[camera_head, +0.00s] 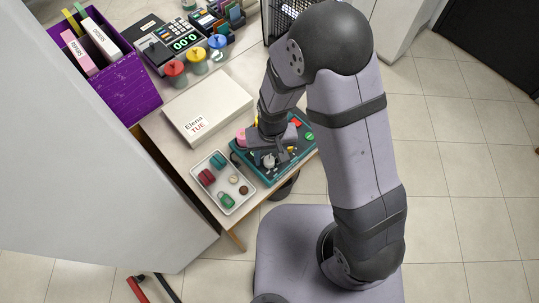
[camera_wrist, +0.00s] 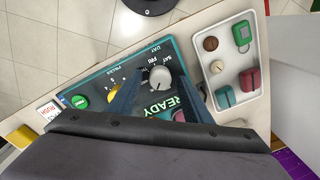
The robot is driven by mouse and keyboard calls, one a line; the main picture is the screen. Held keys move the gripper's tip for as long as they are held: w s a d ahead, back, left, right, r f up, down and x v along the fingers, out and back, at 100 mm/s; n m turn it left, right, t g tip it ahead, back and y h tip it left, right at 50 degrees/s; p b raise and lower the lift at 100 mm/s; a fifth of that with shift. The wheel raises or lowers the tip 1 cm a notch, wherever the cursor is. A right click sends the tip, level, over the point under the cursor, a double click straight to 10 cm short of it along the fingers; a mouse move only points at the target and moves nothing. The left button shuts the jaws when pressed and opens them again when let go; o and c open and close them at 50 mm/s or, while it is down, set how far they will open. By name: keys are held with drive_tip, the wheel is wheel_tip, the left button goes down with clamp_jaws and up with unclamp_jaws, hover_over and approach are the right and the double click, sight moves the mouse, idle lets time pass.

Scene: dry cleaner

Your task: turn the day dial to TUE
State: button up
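In the head view my gripper (camera_head: 271,143) hides part of the panel.
The panel also has a green button (camera_wrist: 80,101), a yellow knob (camera_wrist: 114,92) and a "READY" display (camera_wrist: 172,108). A white tray (camera_head: 236,207) of small items sits beside it. A white box (camera_head: 222,100) marked "Elena TUE" and a purple bin (camera_head: 118,88) stand behind.

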sight(271, 161)
drive_tip(key=shift+d+r+b, duration=0.15)
drive_tip(key=shift+r+b, duration=0.5)
drive_tip(key=shift+r, duration=3)
drive_tip(key=shift+s+d+n, duration=0.15)
drive_tip(key=shift+s+n, duration=0.05)
drive_tip(key=shift+n, duration=0.2)
drive_tip(key=s+d+n+g+h, duration=0.1)
drive_tip(key=s+d+n+g, duration=0.1)
drive_tip(key=s+d, duration=0.55)
drive_tip(key=w+d+r+m+t, duration=0.1)
drive_tip(key=d+r+m+t, duration=0.1)
drive_tip(key=d+r+m, duration=0.3)
drive_tip(key=d+r, duration=0.1)
drive_tip(key=d, duration=0.2)
drive_tip(key=shift+d+y, duration=0.2)
drive_tip(key=shift+y, duration=0.1)
